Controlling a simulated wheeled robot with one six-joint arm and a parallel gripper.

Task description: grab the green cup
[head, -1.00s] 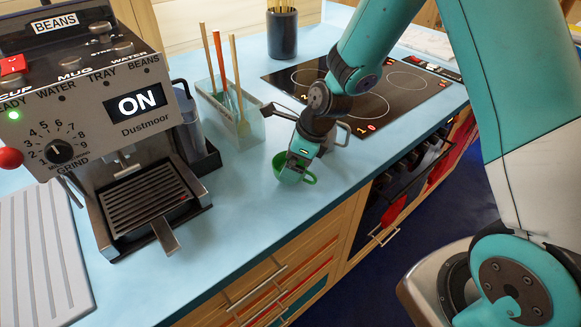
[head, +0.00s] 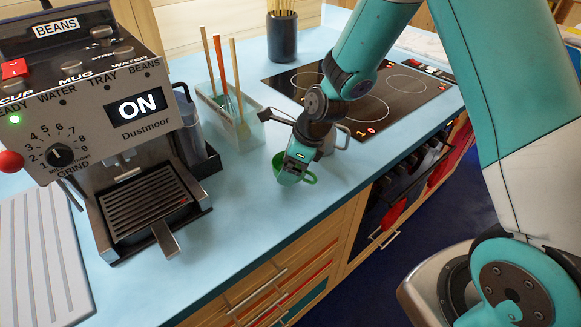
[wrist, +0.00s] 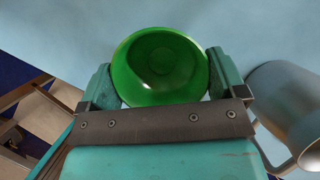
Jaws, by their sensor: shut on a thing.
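The green cup (wrist: 158,68) sits between the two fingers of my gripper (wrist: 160,85) in the wrist view, with a finger against each side. I look down into its open, empty-looking top. My gripper is shut on the cup.
A grey metal pitcher (wrist: 287,105) stands close to the right of my gripper in the wrist view. A coffee machine (head: 100,120) and a clear bin of utensils (head: 229,122) are to the left. The cooktop (head: 390,95) lies behind. The counter's front (head: 240,215) is clear.

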